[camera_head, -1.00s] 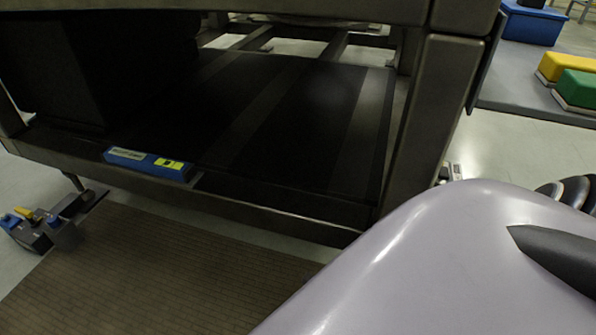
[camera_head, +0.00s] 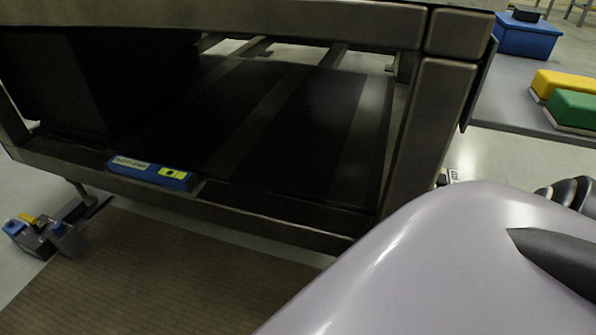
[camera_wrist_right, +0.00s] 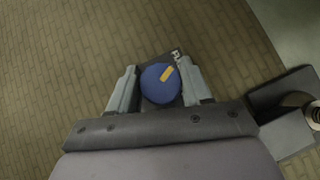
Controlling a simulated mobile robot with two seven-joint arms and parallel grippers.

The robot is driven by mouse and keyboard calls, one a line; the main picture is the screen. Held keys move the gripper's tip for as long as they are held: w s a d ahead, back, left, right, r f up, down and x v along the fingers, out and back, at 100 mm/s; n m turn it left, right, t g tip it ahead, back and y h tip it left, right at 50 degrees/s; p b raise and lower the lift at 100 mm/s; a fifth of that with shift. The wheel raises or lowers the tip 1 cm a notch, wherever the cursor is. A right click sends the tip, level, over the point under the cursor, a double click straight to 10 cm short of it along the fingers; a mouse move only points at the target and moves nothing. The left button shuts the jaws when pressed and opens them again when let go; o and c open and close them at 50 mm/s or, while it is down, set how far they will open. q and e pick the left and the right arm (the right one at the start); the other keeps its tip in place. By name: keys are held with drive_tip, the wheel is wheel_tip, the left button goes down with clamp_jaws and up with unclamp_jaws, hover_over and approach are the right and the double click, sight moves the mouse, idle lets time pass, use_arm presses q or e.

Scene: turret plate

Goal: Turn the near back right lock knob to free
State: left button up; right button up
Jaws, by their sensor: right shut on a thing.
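A round blue lock knob (camera_wrist_right: 158,88) with a short yellow mark shows in the right wrist view, on a dark plate. The mark sits at its upper right and points up and to the right. My right gripper (camera_wrist_right: 160,83) has one finger on each side of the knob and is shut on it. A small white marking (camera_wrist_right: 176,55) lies beside the knob's upper right. My right gripper and this knob do not show in the head view. My left gripper is in neither view.
In the head view a heavy dark metal frame (camera_head: 435,140) stands ahead, bearing a blue box (camera_head: 140,170) with a yellow label. A grey unit with blue and yellow parts (camera_head: 45,237) sits low at left. Brown matting (camera_head: 170,280) covers the floor. Yellow (camera_head: 562,84) and green (camera_head: 580,110) blocks lie at right.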

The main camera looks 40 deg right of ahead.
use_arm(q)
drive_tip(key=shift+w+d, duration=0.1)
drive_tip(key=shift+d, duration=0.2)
use_arm(e)
drive_tip(key=shift+m+h, duration=0.6)
drive_tip(key=shift+m, duration=0.1)
drive_tip(key=o, duration=1)
drive_tip(key=shift+s+r+p, duration=0.2)
drive_tip(key=shift+r+p, duration=0.05)
drive_tip(key=shift+p, duration=0.2)
drive_tip(key=p+v, duration=0.4)
drive_tip(key=v, duration=0.1)
drive_tip(key=shift+r, duration=0.1)
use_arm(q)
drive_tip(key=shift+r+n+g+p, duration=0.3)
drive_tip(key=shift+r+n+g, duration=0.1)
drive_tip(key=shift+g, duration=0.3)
use_arm(e)
drive_tip(key=shift+s+d+r, duration=0.1)
drive_tip(key=shift+s+r, duration=0.3)
drive_tip(key=shift+s, duration=0.15)
